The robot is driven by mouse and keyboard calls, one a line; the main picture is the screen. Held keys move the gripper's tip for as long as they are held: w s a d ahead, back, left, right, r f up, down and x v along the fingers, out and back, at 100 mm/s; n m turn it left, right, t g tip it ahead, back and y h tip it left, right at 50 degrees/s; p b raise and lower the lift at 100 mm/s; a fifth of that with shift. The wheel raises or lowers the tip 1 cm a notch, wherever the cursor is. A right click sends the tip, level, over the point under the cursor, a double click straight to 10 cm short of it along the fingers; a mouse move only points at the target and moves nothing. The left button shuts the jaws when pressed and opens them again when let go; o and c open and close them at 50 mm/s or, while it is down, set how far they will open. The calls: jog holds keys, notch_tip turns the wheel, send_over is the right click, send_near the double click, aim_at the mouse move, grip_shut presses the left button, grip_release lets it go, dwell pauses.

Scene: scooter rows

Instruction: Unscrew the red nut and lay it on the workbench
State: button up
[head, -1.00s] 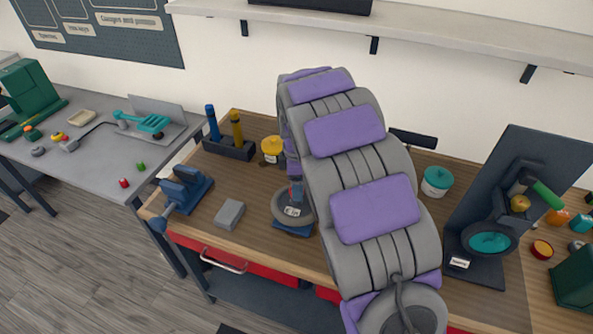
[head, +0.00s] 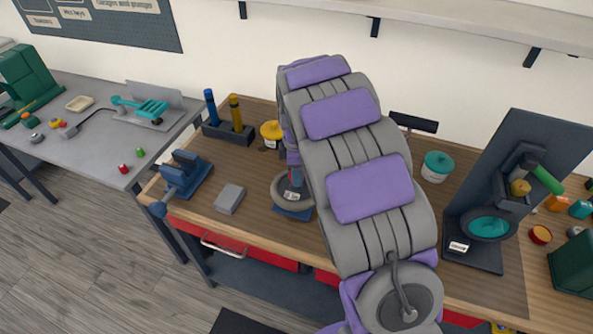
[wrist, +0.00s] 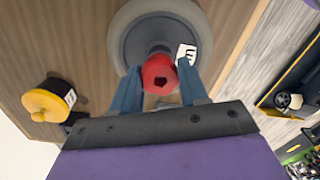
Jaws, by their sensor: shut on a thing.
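The red nut (wrist: 160,74) shows in the wrist view between the two blue-grey fingers of my gripper (wrist: 160,88). The fingers are shut on it, one on each side. Behind the nut is a round grey base (wrist: 204,28) with a dark centre and a white label. In the head view the same grey base (head: 279,199) stands on the wooden workbench (head: 262,237), and my arm hides most of the nut and gripper. I cannot tell whether the nut is still on its thread.
A yellow-lidded jar (head: 271,134), a blue vise (head: 187,176) and a grey block (head: 229,198) are left of my arm. A teal-lidded jar (head: 437,166) and a dark stand (head: 505,200) are to its right. Bare wood lies in front of the grey block.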

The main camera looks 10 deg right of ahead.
jog(key=c, duration=0.3)
jog(key=n, duration=0.3)
jog(key=shift+a, duration=0.1)
jog(key=shift+c, duration=0.2)
jog(key=n+p, duration=0.1)
jog(key=n, duration=0.4)
jog(key=shift+w+r+p, duration=0.1)
jog(key=shift+r+p, duration=0.05)
jog(key=shift+p, duration=0.2)
jog(key=o, duration=1.1)
